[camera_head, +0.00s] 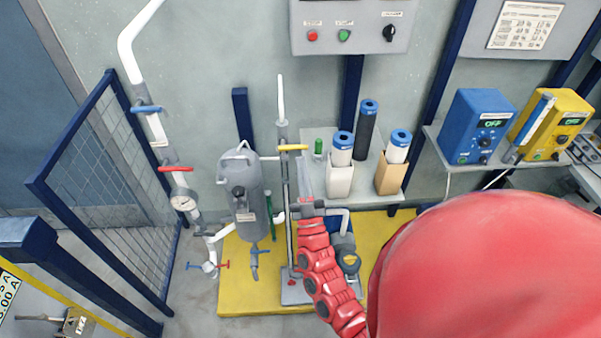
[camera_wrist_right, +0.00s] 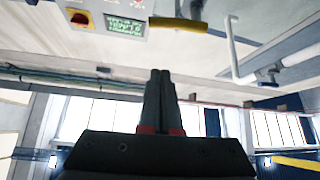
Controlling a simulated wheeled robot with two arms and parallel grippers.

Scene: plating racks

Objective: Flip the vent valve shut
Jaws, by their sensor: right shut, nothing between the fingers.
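A yellow valve handle (camera_head: 292,147) lies level across a thin upright pipe (camera_head: 281,100) beside the grey tank (camera_head: 247,190). I take it for the vent valve, but no label on it can be read. My right gripper (camera_head: 304,160) points up just below and to the right of this handle, with shut, empty fingers. The right wrist view shows the shut fingers (camera_wrist_right: 160,75) with a yellow bar (camera_wrist_right: 178,24), likely the same handle, beyond the tips. A gap shows between tips and bar in that picture. My left gripper is not in view.
Other handles are blue (camera_head: 147,109) and red (camera_head: 176,169) on the left pipe. Filter cartridges (camera_head: 342,150) stand on a shelf right of my gripper. A control box (camera_head: 350,28) hangs above. A mesh fence (camera_head: 110,200) stands at the left.

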